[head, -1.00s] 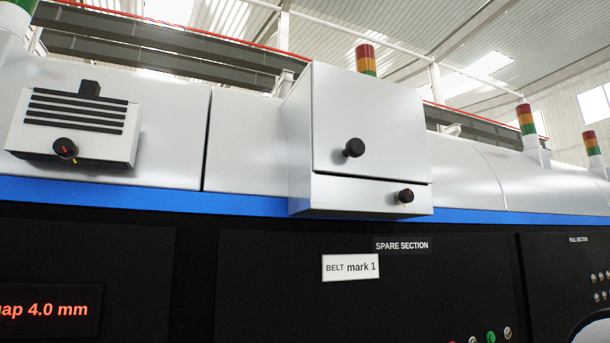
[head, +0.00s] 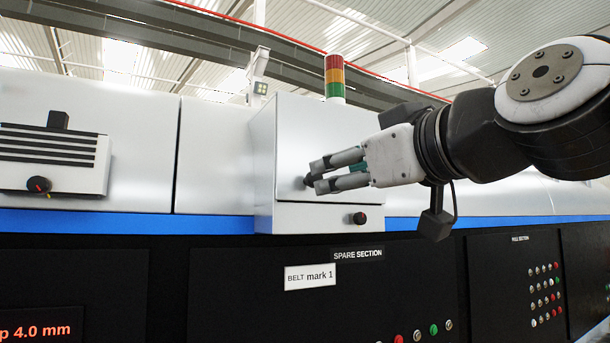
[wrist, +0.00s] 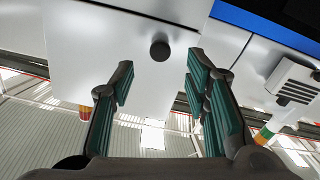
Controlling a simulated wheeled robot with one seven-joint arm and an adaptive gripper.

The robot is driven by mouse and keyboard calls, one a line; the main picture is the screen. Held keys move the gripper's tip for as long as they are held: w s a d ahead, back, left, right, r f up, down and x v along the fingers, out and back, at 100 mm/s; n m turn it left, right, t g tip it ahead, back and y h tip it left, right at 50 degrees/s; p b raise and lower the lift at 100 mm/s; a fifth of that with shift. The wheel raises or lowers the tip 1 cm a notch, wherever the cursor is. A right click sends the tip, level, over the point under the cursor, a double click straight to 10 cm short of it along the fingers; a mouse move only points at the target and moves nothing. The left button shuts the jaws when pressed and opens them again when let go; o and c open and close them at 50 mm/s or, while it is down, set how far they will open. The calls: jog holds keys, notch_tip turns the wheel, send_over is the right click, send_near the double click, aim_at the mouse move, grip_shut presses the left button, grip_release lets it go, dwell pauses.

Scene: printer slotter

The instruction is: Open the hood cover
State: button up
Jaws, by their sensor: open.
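The hood cover (head: 340,130) is the white front panel of a box on the machine, and it looks closed. Its round black knob (head: 308,181) is partly hidden by my fingers in the head view. My gripper (head: 317,175) reaches in from the right, its fingertips at the knob. In the wrist view, which is upside down, my open gripper (wrist: 158,70) faces the cover (wrist: 110,50). The knob (wrist: 160,50) shows between the two finger lines, slightly beyond the tips. I see no finger touching it there.
A smaller dial (head: 360,218) is on the strip below the cover. A ribbed vent box (head: 50,160) stands out at left. A signal lamp (head: 334,78) rises behind the hood box. Push buttons (head: 433,329) are on the black lower panel.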

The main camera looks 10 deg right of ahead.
aim_at(317, 179)
jog(key=x, duration=0.7)
jog(key=shift+w+a+p, duration=0.15)
jog(key=shift+w+p, duration=0.15)
jog(key=shift+w, duration=0.05)
grip_shut()
